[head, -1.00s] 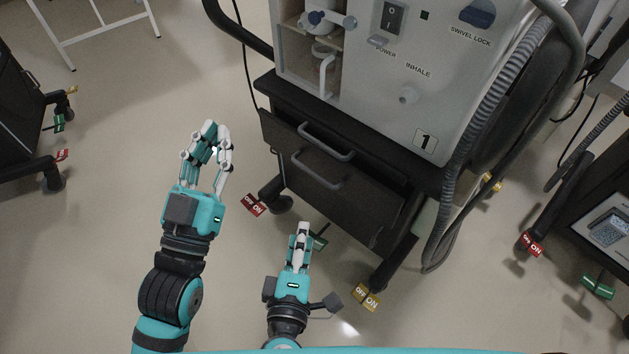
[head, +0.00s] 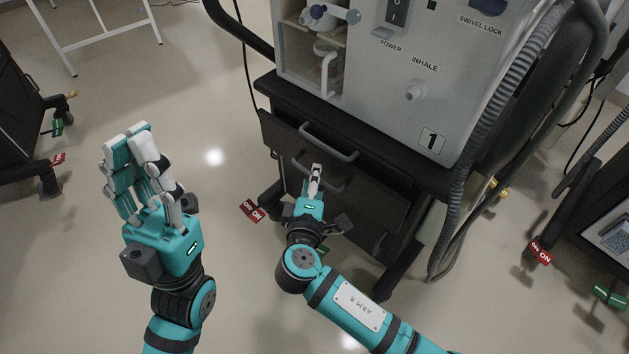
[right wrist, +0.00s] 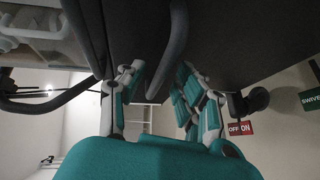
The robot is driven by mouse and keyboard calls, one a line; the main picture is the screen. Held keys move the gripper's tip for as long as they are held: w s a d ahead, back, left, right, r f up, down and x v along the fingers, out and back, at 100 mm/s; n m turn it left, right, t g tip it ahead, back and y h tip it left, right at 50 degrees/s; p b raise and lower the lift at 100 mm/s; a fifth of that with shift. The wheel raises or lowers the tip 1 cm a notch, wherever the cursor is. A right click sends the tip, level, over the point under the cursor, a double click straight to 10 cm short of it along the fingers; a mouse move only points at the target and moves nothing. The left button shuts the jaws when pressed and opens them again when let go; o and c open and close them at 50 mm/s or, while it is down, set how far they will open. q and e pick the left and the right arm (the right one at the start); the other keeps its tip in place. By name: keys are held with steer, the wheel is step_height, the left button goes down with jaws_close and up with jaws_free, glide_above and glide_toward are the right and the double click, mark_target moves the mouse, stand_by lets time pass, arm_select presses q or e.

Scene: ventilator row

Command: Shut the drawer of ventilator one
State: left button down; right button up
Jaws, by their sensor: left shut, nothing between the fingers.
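Ventilator one (head: 400,95) is a pale grey machine marked "1" on a dark cart. The cart has a dark drawer front (head: 285,133) that stands out from the body at its left edge. An upper bar handle (head: 328,143) and a lower bar handle (head: 316,181) cross the dark fronts. My right gripper (head: 316,168) is close in front of the lower handle. In the right wrist view its fingers (right wrist: 158,85) are spread, with a dark bar handle (right wrist: 172,50) showing between them; I cannot tell contact. My left gripper (head: 128,140) is shut and empty, left of the cart.
Red wheel tags (head: 252,210) mark the cart's front left caster. Grey hoses (head: 455,190) hang at the cart's right. Another cart (head: 605,235) stands at the right edge, and a dark one (head: 18,125) at the left.

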steer(key=shift+w, duration=0.1)
steer(key=shift+c, duration=0.4)
jaws_close()
steer(key=shift+d, duration=0.1)
